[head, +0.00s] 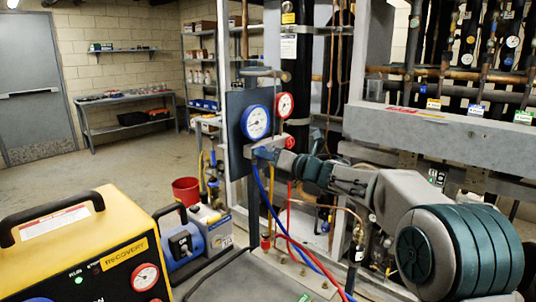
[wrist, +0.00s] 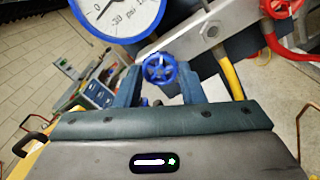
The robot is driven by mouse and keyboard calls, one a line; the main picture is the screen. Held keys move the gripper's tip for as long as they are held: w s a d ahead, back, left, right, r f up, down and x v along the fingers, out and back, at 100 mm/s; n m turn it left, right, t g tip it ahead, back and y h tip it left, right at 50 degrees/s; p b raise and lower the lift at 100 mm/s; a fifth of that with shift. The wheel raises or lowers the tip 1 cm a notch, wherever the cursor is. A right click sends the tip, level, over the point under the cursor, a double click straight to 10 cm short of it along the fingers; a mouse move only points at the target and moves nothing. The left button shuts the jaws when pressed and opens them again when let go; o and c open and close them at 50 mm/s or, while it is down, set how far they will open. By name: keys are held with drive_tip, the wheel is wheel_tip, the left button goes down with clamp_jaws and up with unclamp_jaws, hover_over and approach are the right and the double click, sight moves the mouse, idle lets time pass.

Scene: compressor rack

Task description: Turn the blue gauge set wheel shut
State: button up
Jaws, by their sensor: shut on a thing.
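The blue gauge set wheel (wrist: 159,69) is a small spoked handwheel in the wrist view, just below the blue-rimmed gauge (wrist: 118,12) on the metal manifold (wrist: 192,32). My gripper (wrist: 159,82) has one finger on each side of the wheel and is shut on it. In the head view the blue gauge (head: 255,122) hangs on a dark panel (head: 235,150), and my gripper (head: 268,153) reaches in just below it. The wheel itself is hard to make out there. A red-rimmed gauge (head: 284,105) and a red wheel (head: 290,142) sit to the right.
A yellow recovery machine (head: 90,250) stands at the front left. Grey frame beams (head: 440,138) and pipes crowd the right. Open floor (head: 110,165) lies at the left.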

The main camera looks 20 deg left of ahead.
drive_tip(key=shift+r+m+p, duration=0.15)
drive_tip(key=shift+m+p, duration=8.45)
drive_tip(key=shift+m, duration=5.2)
drive_tip(key=o, duration=1)
drive_tip(key=shift+d, duration=0.15)
